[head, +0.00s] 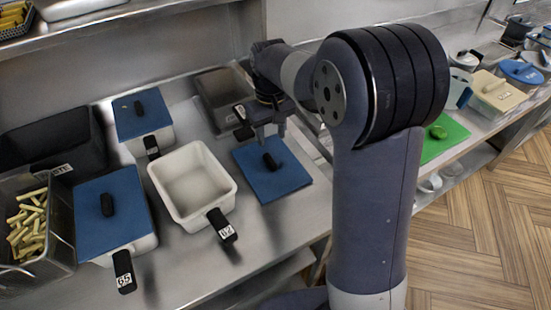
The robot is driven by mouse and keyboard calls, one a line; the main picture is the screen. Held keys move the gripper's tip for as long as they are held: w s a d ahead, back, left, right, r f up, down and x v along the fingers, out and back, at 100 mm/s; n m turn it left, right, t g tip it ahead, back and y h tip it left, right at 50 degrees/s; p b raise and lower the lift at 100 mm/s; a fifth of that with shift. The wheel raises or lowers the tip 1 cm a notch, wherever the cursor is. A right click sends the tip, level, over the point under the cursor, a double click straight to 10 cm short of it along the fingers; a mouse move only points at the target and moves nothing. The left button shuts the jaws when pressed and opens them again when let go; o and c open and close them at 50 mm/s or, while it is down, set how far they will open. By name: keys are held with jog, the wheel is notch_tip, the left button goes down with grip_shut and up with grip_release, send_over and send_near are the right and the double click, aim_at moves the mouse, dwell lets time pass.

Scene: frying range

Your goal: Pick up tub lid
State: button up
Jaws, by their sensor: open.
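A flat blue square tub lid (289,182) with a black handle (271,162) lies on the steel counter, right of an open white tub (192,181). My gripper (270,137) is above the lid's far part, pointing down, just behind the black handle in the picture. It is open and holds nothing that I can see. The exact gap between the fingertips and the handle cannot be told from here. My arm hides the counter to the right of the lid.
Two other tubs with blue lids (103,222) (143,113) stand to the left, with a metal bin of fries (32,225) and a dark bin (55,143). A grey tub (222,95) stands behind my gripper. A green board (442,138) lies far right.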

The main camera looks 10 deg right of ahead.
aim_at(270, 159)
notch_tip(270, 159, down, 4)
jog(key=shift+s+r, duration=0.1)
jog(key=shift+a+f+p, duration=0.15)
jog(key=shift+f+p, duration=0.25)
jog(key=shift+f, duration=1)
jog(key=shift+a+f+p, duration=0.1)
jog(key=shift+f+p, duration=0.3)
jog(key=shift+f, duration=1)
grip_shut()
